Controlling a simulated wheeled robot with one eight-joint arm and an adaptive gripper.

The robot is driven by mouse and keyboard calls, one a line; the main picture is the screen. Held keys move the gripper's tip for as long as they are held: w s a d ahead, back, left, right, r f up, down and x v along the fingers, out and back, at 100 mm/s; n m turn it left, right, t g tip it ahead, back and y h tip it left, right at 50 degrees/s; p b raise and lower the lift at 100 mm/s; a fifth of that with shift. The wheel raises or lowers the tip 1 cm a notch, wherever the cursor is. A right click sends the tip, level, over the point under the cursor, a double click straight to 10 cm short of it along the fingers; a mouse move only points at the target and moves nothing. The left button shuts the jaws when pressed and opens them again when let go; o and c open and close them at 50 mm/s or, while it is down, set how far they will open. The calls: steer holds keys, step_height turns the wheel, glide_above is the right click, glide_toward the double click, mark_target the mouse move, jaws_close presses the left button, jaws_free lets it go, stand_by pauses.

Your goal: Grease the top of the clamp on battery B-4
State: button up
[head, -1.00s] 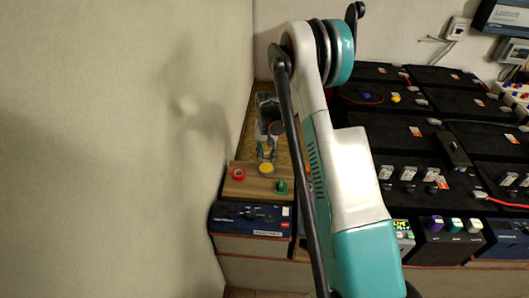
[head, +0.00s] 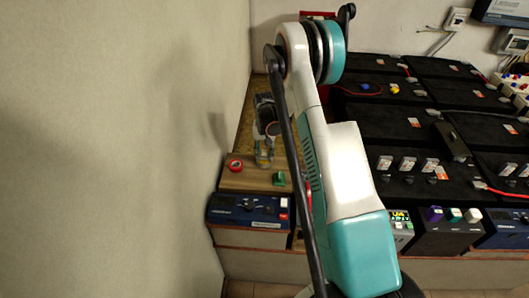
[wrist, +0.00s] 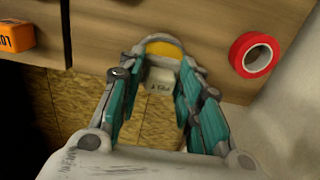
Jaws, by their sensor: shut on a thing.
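My gripper (wrist: 162,72) is shut on a small pale block (wrist: 158,82) with dark lettering, seen between the fingers in the wrist view. A yellow rounded surface (wrist: 164,48) with a grey rim shows just beyond the block; I cannot tell whether they are one thing. In the head view my gripper (head: 264,152) is low over the far edge of a wooden board (head: 245,180), close to the left wall. Black batteries (head: 390,125) stand to the right. My arm covers part of them. I cannot make out which is B-4 or its clamp.
A red tape roll (head: 235,165) and a green item (head: 279,179) lie on the board. An orange box (wrist: 15,37) shows in the wrist view. A blue device (head: 245,210) sits in front of the board. The wall (head: 130,120) is close on the left.

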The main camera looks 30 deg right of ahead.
mark_target(264, 151)
steer(key=shift+f+b, duration=0.55)
steer(key=shift+b, duration=0.1)
stand_by(2.1)
steer(key=shift+r+p, duration=1.5)
steer(key=shift+r, duration=2.05)
